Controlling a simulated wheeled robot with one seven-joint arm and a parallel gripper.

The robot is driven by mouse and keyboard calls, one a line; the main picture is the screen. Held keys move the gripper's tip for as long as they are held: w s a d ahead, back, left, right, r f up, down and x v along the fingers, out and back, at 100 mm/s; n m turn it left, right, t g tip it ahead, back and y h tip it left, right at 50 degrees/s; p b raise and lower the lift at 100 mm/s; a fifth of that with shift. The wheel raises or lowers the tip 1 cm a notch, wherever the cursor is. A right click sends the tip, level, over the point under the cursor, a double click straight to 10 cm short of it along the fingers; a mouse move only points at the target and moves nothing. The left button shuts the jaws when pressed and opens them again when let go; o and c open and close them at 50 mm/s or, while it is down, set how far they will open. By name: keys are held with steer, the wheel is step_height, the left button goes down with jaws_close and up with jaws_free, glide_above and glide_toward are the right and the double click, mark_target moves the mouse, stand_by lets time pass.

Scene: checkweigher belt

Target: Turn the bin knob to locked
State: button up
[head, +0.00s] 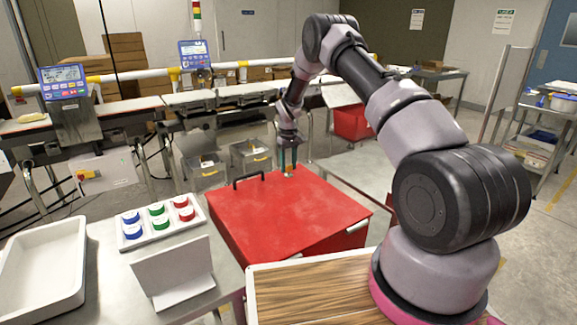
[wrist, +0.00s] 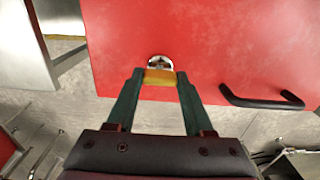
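The red bin (head: 285,215) stands in front of me with its lid down. Its yellow knob (wrist: 160,77) sits on a round silver plate (wrist: 159,62) near the lid's far edge; a small bit of the knob shows in the head view (head: 288,175). My gripper (head: 288,163) points down at the knob from above. In the wrist view, its two dark green fingers (wrist: 160,78) stand at both ends of the yellow bar, with no clear gap, and appear shut on it. The bar lies across the wrist picture. Any lock marks are too small to read.
A black handle (head: 249,180) rises from the lid beside the knob. A tray of blue, green and red round pieces (head: 163,224), a white sign (head: 178,273) and a white tub (head: 42,260) stand at left. Two small bins with yellow handles (head: 207,171) stand behind.

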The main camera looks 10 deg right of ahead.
jaws_close()
steer(key=shift+m, duration=0.3)
steer(key=m, duration=0.3)
steer(key=shift+m, duration=0.3)
steer(key=m, duration=0.3)
steer(key=shift+m, duration=0.3)
steer(key=m, duration=1)
steer(key=shift+m, duration=0.3)
